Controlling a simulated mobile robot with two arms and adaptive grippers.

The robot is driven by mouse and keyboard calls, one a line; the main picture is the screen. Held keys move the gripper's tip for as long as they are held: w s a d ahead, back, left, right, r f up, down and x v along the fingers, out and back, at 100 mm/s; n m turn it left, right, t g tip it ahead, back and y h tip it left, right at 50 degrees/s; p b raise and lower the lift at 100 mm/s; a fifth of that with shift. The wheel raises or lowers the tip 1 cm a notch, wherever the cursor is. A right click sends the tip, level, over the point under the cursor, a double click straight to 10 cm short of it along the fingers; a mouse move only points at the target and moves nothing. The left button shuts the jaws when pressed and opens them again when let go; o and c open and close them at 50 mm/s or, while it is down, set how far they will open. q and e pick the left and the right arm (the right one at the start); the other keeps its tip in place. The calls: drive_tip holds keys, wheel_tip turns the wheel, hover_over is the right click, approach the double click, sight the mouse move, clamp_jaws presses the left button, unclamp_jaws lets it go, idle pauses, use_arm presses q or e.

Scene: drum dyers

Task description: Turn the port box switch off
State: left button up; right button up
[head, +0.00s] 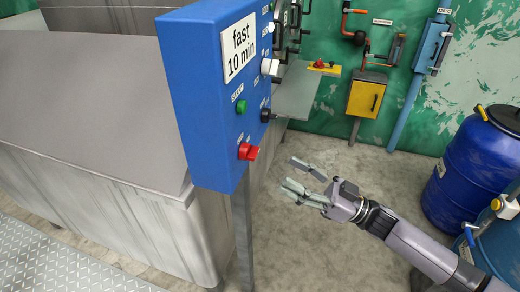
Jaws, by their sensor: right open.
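A blue control box (205,100) stands on a grey post in the middle of the head view. Its narrow right face carries a red switch (248,151) low down, a green button (241,106), a black knob (265,115) and a white knob (269,67). The labels are too small to read, so I cannot tell which box is the port box. My right gripper (293,177) is open and empty, right of and slightly below the red switch, apart from the box. My left gripper is out of view.
A large grey drum machine (90,110) fills the left. A yellow box (366,96) and a light-blue box (431,46) with a handle are at the back green wall. Blue barrels (478,165) stand at the right. The concrete floor between is clear.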

sight(249, 153)
use_arm(q)
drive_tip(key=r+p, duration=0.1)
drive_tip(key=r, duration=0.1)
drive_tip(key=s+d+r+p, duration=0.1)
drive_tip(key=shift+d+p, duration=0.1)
drive_tip(key=shift+p, duration=0.2)
use_arm(e)
drive_tip(key=x, duration=0.9)
drive_tip(key=shift+c, duration=0.4)
drive_tip(key=c, duration=1.1)
